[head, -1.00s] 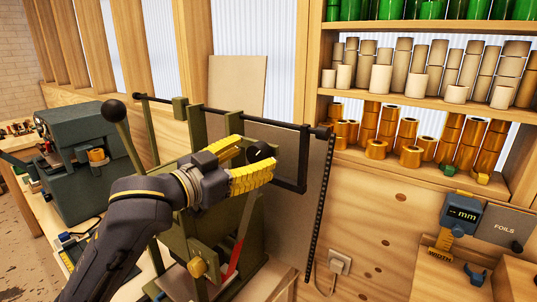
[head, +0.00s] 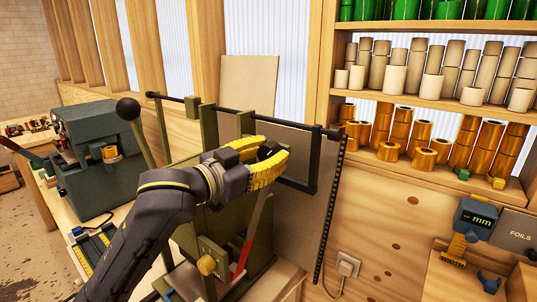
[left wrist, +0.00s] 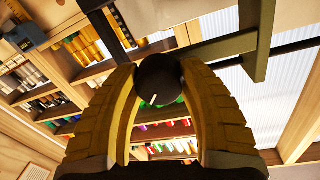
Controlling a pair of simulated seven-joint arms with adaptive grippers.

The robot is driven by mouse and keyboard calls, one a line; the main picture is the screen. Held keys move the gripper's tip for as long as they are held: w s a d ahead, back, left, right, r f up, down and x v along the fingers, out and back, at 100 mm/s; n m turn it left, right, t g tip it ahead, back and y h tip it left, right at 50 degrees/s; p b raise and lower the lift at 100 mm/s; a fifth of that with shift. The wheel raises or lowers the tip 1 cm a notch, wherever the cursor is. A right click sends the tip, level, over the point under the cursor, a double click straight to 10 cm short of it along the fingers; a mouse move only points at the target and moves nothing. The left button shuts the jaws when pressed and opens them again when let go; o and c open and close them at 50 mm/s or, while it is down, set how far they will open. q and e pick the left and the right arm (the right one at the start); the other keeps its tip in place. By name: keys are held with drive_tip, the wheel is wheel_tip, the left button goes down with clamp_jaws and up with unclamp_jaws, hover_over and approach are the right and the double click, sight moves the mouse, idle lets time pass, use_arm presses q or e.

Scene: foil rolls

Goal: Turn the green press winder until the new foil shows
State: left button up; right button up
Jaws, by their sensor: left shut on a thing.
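The green press (head: 215,225) stands on the bench in the middle of the head view. My left gripper (head: 272,160) reaches across its front, its yellow fingers closed around the dark winder knob (head: 268,150). In the left wrist view the round black knob (left wrist: 159,80) sits between both fingers and shows a short white mark on its face. A grey strip (head: 257,220) with a red lower end (head: 241,258) hangs below the gripper; I cannot tell whether it is foil. My arm and fingers hide part of the press. My right gripper is not in view.
A black frame (head: 312,160) stands just right of my gripper. A ball-topped lever (head: 128,109) rises at the left. Shelves at the right hold gold foil rolls (head: 391,151). A grey-green machine (head: 92,150) stands on the left bench.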

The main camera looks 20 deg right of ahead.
use_arm(q)
drive_tip(key=c, duration=0.4)
drive_tip(key=shift+r+m+y, duration=0.1)
drive_tip(key=shift+m+y, duration=0.2)
drive_tip(key=shift+m, duration=2)
drive_tip(key=o, duration=1.3)
drive_tip(key=v, duration=1.2)
